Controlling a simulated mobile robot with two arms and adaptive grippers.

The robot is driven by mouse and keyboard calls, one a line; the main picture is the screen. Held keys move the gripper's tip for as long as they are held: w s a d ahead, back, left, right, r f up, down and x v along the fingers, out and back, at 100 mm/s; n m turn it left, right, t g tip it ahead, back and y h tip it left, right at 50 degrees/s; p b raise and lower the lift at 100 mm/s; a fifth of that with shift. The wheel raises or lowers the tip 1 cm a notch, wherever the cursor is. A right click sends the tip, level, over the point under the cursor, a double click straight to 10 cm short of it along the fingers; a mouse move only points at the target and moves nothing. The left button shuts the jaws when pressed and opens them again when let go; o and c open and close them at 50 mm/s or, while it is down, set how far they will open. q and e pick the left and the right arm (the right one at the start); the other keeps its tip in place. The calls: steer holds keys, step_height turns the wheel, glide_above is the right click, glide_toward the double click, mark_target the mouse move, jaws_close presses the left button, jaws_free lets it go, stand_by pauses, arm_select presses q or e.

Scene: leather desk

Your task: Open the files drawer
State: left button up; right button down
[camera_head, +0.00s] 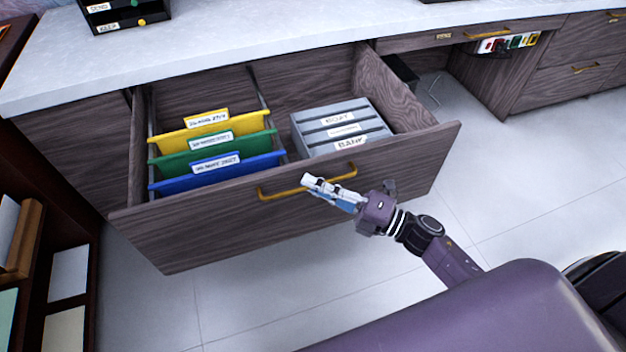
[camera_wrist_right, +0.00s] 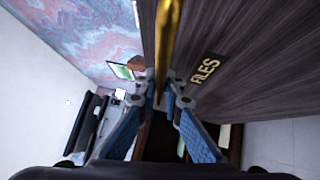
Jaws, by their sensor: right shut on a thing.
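The files drawer (camera_head: 290,222) is pulled well out from the desk, with its dark wood front toward me. Yellow, green and blue hanging folders (camera_head: 215,165) stand in its left part, and grey files (camera_head: 340,128) with labels stand in its right part. Its brass handle (camera_head: 275,194) runs across the front. My right gripper (camera_head: 318,187) is shut on the handle near its middle. In the right wrist view the fingers (camera_wrist_right: 160,98) close around the brass bar (camera_wrist_right: 168,35), beside a FILES label (camera_wrist_right: 206,68). My left gripper is not in view.
The pale desktop (camera_head: 240,40) runs above the drawer, with a black tray (camera_head: 122,14) on it. A dark wooden shelf (camera_head: 35,240) stands close to the drawer's left side. Floor (camera_head: 530,185) is free to the right.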

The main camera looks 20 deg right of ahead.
stand_by(0.4)
steer(key=c, duration=2.3)
jaws_free()
steer(key=shift+c, duration=0.2)
steer(key=shift+s+d+f, duration=0.1)
steer(key=shift+s+d, duration=0.05)
steer(key=v, duration=1.1)
steer(key=shift+s+d, duration=0.25)
